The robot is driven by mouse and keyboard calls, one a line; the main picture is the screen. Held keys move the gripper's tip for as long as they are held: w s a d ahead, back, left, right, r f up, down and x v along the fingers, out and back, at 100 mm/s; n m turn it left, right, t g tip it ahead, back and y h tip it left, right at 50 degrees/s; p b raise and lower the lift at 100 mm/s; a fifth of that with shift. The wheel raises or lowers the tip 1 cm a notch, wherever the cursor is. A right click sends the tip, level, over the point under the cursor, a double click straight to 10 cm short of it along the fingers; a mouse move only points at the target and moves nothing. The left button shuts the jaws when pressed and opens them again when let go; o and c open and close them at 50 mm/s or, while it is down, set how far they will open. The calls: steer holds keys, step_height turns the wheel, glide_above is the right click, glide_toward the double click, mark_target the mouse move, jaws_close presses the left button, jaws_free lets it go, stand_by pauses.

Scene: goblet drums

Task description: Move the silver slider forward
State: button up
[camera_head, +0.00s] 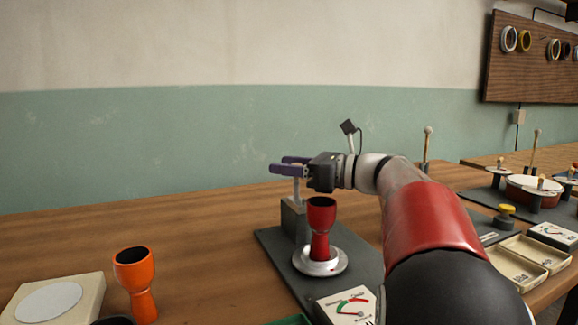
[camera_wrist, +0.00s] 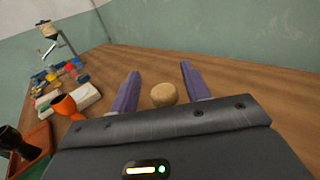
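The head view shows a round silver plate (camera_head: 320,262) on a dark grey base (camera_head: 275,247), with a red goblet drum (camera_head: 321,217) upright on it. Behind it, a thin pale post (camera_head: 296,188) rises from a grey block (camera_head: 294,220). I cannot tell which silver part is the slider. My gripper (camera_head: 282,164) is at the top of the post, its purple fingers apart and pointing left. In the wrist view, a round tan knob (camera_wrist: 163,94) shows between the open fingers (camera_wrist: 158,84). Contact with the knob cannot be told.
An orange goblet (camera_head: 134,270) stands at the front left, beside a cream block with a pale disc (camera_head: 48,302). A dial box (camera_head: 348,306) sits at the base's near end. Cream trays (camera_head: 515,272) and another drum station (camera_head: 534,190) are at right. The table behind is clear.

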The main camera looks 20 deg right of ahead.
steer(key=v, duration=0.7)
steer(key=shift+s+d, duration=0.3)
stand_by(0.3)
